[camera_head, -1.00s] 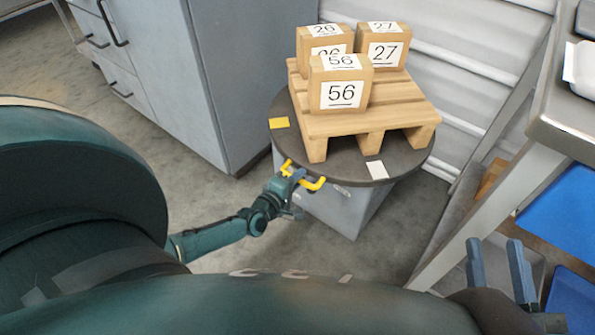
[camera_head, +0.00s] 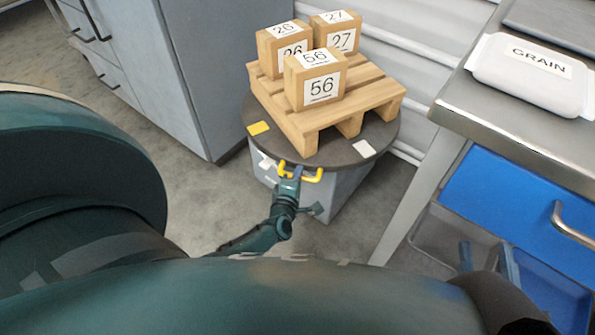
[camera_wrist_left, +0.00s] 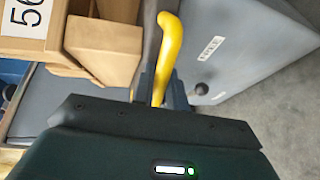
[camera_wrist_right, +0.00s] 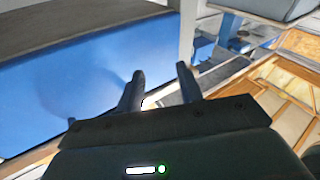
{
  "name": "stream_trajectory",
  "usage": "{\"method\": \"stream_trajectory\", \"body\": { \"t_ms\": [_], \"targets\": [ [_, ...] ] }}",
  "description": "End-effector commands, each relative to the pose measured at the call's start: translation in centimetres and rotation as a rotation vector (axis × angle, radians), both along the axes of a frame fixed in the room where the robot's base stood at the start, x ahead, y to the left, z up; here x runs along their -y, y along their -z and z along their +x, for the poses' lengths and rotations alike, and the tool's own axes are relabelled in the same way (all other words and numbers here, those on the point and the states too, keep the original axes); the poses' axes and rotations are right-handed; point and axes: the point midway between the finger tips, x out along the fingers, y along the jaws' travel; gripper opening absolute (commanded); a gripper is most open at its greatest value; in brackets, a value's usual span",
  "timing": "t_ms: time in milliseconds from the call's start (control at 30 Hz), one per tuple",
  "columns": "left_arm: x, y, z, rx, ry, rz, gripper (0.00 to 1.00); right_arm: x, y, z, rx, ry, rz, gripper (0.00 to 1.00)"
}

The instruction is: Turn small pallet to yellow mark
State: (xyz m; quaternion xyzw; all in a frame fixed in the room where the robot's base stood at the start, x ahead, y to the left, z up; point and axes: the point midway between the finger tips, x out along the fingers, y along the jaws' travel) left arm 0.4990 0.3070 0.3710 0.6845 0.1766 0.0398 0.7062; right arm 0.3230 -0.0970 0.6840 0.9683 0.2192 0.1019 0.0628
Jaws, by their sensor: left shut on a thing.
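The small wooden pallet (camera_head: 378,98) sits on a dark round turntable (camera_head: 388,137) atop a grey pedestal. It carries boxes labelled 56 (camera_head: 316,80), 26 (camera_head: 284,47) and 27 (camera_head: 337,32). The yellow mark (camera_head: 258,128) lies at the turntable's left edge. A white mark (camera_head: 365,149) lies at its front right. My left gripper (camera_head: 291,176) is shut on the yellow handle (camera_head: 313,177) at the front rim; the handle also shows in the left wrist view (camera_wrist_left: 168,50). My right gripper (camera_wrist_right: 160,84) is open and empty, low at the right beside the workbench.
A metal workbench (camera_head: 455,110) with a GRAIN bag (camera_head: 530,72) and blue drawers (camera_head: 500,190) stands at the right, close to my right gripper. A grey cabinet (camera_head: 195,80) stands left of the turntable. Floor is clear between the cabinet and the pedestal.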

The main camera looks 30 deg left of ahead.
Motion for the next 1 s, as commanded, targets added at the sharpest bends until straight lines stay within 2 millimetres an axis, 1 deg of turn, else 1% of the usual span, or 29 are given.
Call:
{"method": "stream_trajectory", "body": {
  "t_ms": [467, 500, 700, 733, 1000],
  "targets": [
    [0.17, 0.15, -0.04, -0.004, -0.004, -0.001, 0.00, -0.01, 0.31, 0.00, -0.008, 0.002, -0.002, 0.36],
    [0.16, 0.15, -0.04, -0.004, -0.004, -0.001, 0.16, -0.01, 0.32, 0.00, -0.008, 0.002, -0.002, 0.36],
    [0.10, 0.08, -0.01, -0.002, -0.005, -0.002, 0.32, -0.02, 0.31, -0.01, -0.009, 0.002, -0.002, 0.36],
    [0.08, 0.08, 0.00, -0.002, -0.005, -0.002, 0.34, -0.02, 0.30, -0.01, -0.009, 0.002, -0.002, 0.36],
    [0.04, -0.01, 0.04, -0.001, -0.006, -0.001, 0.34, -0.02, 0.01, -0.04, -0.004, 0.002, 0.001, 0.36]
  ]
}}
